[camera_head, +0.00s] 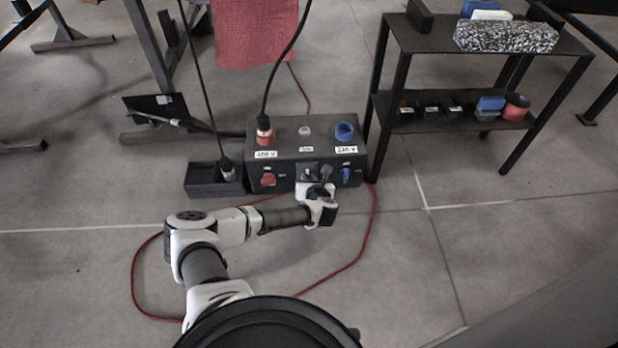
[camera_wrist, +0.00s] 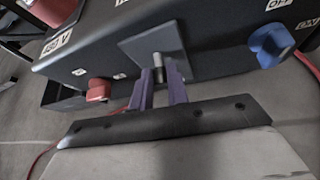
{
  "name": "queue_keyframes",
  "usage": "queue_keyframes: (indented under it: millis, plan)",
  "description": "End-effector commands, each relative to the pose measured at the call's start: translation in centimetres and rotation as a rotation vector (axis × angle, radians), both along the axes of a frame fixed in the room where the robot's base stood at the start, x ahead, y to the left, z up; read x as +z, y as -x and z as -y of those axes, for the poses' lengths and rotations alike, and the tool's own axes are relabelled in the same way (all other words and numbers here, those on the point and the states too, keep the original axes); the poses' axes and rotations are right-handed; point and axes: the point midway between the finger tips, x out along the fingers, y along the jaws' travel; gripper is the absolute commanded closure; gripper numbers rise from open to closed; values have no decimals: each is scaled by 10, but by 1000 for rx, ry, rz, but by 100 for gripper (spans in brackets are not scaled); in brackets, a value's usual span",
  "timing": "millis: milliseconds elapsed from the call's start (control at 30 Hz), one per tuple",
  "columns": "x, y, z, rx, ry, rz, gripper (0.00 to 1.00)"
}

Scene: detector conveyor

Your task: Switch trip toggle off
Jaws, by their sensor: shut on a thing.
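The trip toggle (camera_wrist: 158,62) is a small metal lever on a square dark plate (camera_wrist: 178,48) in the wrist view, on the front face of the black power box (camera_head: 296,145). My gripper (camera_wrist: 163,75) has its two purple fingers around the lever and is shut on it. In the head view, my gripper (camera_head: 318,184) is at the middle of the box's front, between the red knob (camera_head: 268,179) and the blue knob (camera_head: 346,174). There the gripper hides most of the toggle. I cannot tell the lever's exact position.
A red plug (camera_head: 264,132) with a black cable stands in the box's top; a blue socket (camera_head: 344,131) is at its right. A black tray (camera_head: 202,182) adjoins the box's left. A red cable (camera_head: 369,226) loops on the floor. A black shelf (camera_head: 482,45) stands right.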

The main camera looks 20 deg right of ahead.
Motion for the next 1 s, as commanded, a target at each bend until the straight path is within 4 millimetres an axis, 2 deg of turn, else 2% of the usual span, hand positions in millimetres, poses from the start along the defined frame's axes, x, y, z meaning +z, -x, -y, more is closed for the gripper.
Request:
queue_keyframes:
  millis: [300, 733, 767, 800, 900, 1000]
  plan:
    - [-4, 1, 0, -1, 23, 79, 100]
    - [-4, 0, 0, -2, 24, 87, 100]
    - [-4, 0, 0, -2, 24, 87, 80]
    - [-4, 0, 0, -2, 24, 87, 75]
    - [-4, 0, 0, -2, 24, 87, 62]
    - [-4, 0, 0, -1, 23, 87, 62]
